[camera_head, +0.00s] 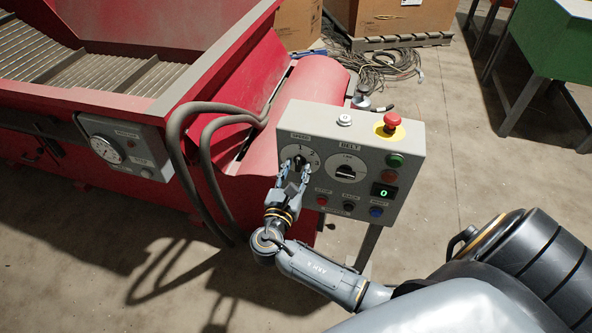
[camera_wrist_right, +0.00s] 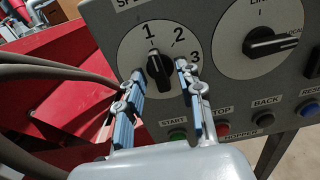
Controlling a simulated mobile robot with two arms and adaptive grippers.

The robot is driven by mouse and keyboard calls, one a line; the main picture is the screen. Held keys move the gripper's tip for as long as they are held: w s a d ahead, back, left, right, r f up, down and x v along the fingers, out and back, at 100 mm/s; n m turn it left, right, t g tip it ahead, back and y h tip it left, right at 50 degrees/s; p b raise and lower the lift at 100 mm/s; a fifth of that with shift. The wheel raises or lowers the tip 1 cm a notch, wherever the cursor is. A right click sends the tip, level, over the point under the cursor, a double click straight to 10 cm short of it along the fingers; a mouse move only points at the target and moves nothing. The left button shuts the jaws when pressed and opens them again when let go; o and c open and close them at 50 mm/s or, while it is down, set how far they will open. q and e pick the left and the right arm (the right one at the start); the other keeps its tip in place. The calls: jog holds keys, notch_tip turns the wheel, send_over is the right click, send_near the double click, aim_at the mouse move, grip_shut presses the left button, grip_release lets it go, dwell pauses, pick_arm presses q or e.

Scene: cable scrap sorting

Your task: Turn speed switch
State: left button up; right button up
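The speed switch is a black knob (camera_wrist_right: 159,72) on a white round dial marked 1, 2 and 3, in the right wrist view. Its upper end points up and slightly left, near the 1. My right gripper (camera_head: 293,178) is in front of the dial. Its two fingers stand open on either side of the knob, with visible gaps in the right wrist view. My left gripper is not in view.
A second dial with a black knob (camera_head: 346,172) sits right of the speed dial. A red emergency button (camera_head: 392,120) is on top of the box. Several push buttons line its lower front. Thick grey hoses (camera_head: 178,140) arch just left of the box, beside a red machine (camera_head: 230,60).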

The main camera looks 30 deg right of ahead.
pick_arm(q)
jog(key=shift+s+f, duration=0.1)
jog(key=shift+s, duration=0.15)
pick_arm(e)
grip_shut()
jog(key=shift+m, duration=0.3)
jog(key=m, duration=0.3)
jog(key=shift+m, duration=0.3)
jog(key=m+b, duration=0.3)
jog(key=m, duration=0.4)
jog(key=shift+f, duration=0.2)
jog(key=m+b, duration=0.4)
jog(key=m, duration=0.1)
pick_arm(q)
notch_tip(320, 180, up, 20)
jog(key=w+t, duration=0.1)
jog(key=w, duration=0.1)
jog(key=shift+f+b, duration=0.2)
jog(key=shift+b, duration=0.25)
pick_arm(e)
jog(key=shift+r+m, duration=0.1)
jog(key=shift+m, duration=0.8)
grip_release()
